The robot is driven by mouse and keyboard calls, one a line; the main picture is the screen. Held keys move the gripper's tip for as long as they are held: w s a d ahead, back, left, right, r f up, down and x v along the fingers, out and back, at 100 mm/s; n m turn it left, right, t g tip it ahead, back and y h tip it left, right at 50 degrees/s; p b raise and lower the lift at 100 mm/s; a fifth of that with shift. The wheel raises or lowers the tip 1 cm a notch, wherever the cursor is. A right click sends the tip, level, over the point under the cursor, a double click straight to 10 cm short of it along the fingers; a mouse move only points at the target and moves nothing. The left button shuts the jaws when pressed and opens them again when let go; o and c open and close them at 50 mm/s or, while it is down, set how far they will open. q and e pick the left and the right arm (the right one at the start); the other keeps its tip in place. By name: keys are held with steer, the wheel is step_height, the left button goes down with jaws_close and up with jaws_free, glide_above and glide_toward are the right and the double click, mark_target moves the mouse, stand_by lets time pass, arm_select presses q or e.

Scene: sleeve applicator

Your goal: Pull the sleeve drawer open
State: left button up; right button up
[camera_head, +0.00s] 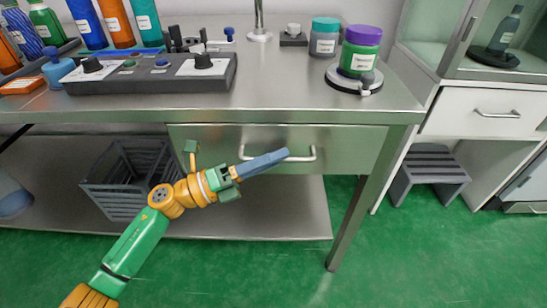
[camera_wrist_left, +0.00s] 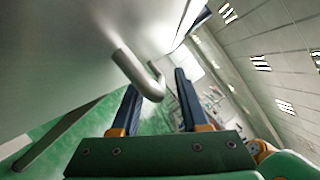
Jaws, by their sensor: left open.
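The steel drawer (camera_head: 355,147) sits under the right part of the bench top, and its front looks flush with the bench. Its bar handle (camera_head: 304,156) is partly covered by my left gripper (camera_head: 284,154). In the left wrist view, my left gripper (camera_wrist_left: 157,80) has its two blue-grey fingers apart. The curved end of the handle (camera_wrist_left: 130,66) shows between the fingertips. I cannot tell whether either finger touches it. The drawer's inside is hidden.
The bench top (camera_head: 275,98) carries a control panel (camera_head: 150,72), several bottles and two jars. A dark crate (camera_head: 118,178) stands on the lower shelf. A bench leg (camera_head: 356,205) is right of the drawer, with a grey step stool (camera_head: 430,168) beyond. The green floor in front is clear.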

arm_select(q)
jaws_close()
stand_by(1.3)
